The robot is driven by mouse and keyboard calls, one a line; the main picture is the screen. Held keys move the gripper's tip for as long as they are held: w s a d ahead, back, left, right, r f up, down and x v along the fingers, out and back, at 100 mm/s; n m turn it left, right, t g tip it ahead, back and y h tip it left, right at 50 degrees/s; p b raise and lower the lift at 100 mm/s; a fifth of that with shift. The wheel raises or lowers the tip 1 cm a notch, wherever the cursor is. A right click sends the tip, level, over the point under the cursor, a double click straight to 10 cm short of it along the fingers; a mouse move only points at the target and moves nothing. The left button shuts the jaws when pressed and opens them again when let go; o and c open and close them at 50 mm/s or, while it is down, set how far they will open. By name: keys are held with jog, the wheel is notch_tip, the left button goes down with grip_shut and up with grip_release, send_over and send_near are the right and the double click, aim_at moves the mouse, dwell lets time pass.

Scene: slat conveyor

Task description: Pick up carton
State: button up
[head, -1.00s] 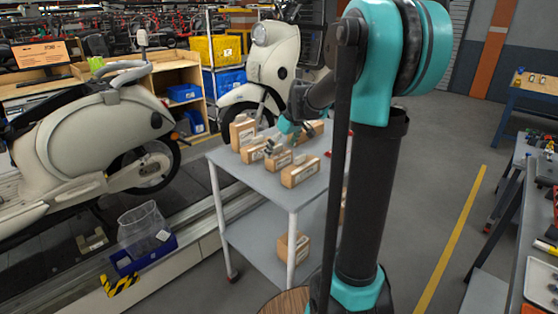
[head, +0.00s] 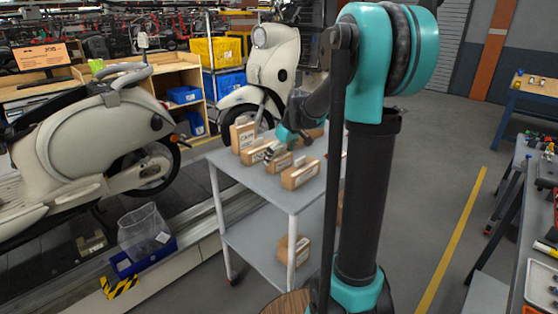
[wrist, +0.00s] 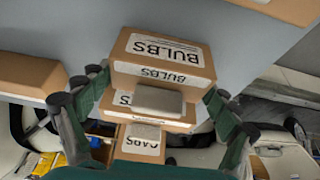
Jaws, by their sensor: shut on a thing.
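A brown carton (wrist: 155,53) with white BULBS labels sits between the two fingers of my gripper (wrist: 154,88) in the wrist view. The fingers are closed on its left and right sides. A small grey block shows in front of the carton's lower part. In the head view my gripper (head: 287,139) is low over the cart, at a small carton (head: 278,163) in the middle of the group. I cannot tell whether that carton is clear of the cart top.
The grey two-level cart (head: 285,194) bears several other cartons close by, including a tall one (head: 242,135) behind left and one (head: 300,174) in front right. Another carton (head: 293,249) is on the lower shelf. A cream scooter (head: 90,135) stands left.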

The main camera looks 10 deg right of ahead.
notch_tip(320, 180, up, 20)
dwell(0.6)
notch_tip(320, 180, down, 20)
jog(key=shift+r, duration=0.15)
dwell(0.5)
jog(key=o, duration=0.9)
